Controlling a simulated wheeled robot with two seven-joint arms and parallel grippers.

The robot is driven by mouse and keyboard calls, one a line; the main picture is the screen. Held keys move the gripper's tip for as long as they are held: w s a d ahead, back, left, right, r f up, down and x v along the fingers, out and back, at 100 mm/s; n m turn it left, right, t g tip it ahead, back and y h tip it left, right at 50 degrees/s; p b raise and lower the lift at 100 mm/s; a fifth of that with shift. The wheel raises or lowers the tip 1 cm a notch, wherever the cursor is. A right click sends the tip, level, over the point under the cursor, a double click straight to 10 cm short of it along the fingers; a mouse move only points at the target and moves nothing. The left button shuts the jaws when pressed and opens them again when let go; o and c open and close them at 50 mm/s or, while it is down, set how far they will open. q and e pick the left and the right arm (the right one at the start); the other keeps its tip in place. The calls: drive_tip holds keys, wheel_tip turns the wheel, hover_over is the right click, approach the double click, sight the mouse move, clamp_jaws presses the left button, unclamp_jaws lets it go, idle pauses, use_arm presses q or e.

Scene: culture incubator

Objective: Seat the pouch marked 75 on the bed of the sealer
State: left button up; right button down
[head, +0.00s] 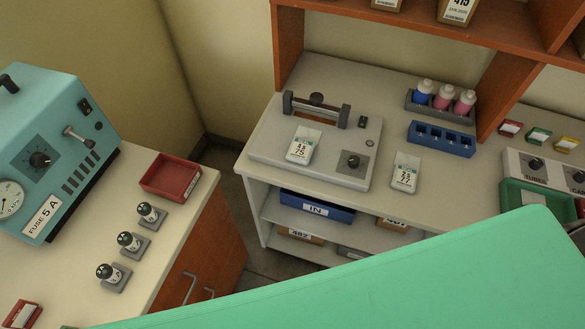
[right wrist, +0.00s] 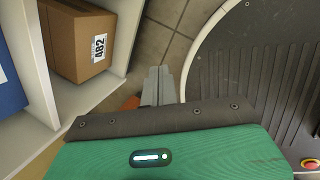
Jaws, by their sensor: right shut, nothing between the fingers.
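The sealer (head: 268,146) is a flat grey unit with a raised dark sealing bar and a dial, on the white counter in the head view. A small white pouch (head: 300,147) with a print that seems to read 75 rests on the sealer, just in front of the bar, slightly tilted. A second similar pouch (head: 405,173) lies on the counter right of the sealer; its number is too small to read surely. My right gripper (right wrist: 160,72) is shut and empty in the right wrist view, over the floor beside the shelf, away from both pouches. My left gripper is out of view.
Below the counter are shelves with a blue bin (head: 316,207) marked IN and a box marked 482 (right wrist: 84,38). A bottle rack (head: 440,104) and blue rack (head: 441,139) stand right of the sealer. A red tray (head: 170,177) is on the left bench.

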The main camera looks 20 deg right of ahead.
drive_tip(key=w+a+r+n+t+h, duration=0.1)
drive_tip(key=w+a+r+n+t, duration=0.2)
drive_tip(key=w+a+r+n, duration=0.4)
drive_tip(key=n+t+h+b, duration=0.1)
drive_tip(key=n+t+h, duration=0.4)
drive_tip(key=t+h, duration=0.3)
approach(296, 161)
drive_tip(key=shift+t+y, duration=0.3)
drive_tip(key=shift+y, duration=0.2)
drive_tip(key=p+x, duration=0.1)
drive_tip(key=x, duration=0.2)
drive_tip(key=p+x, duration=0.2)
drive_tip(key=x, duration=0.1)
drive_tip(key=shift+s+d+r, duration=0.2)
drive_tip(key=shift+r, duration=0.05)
drive_tip(key=shift+w+d+f+p, duration=0.1)
drive_tip(key=shift+w+d+p, duration=0.2)
drive_tip(key=shift+w, duration=0.1)
drive_tip(key=shift+p+x, duration=0.35)
drive_tip(key=shift+x, duration=1.2)
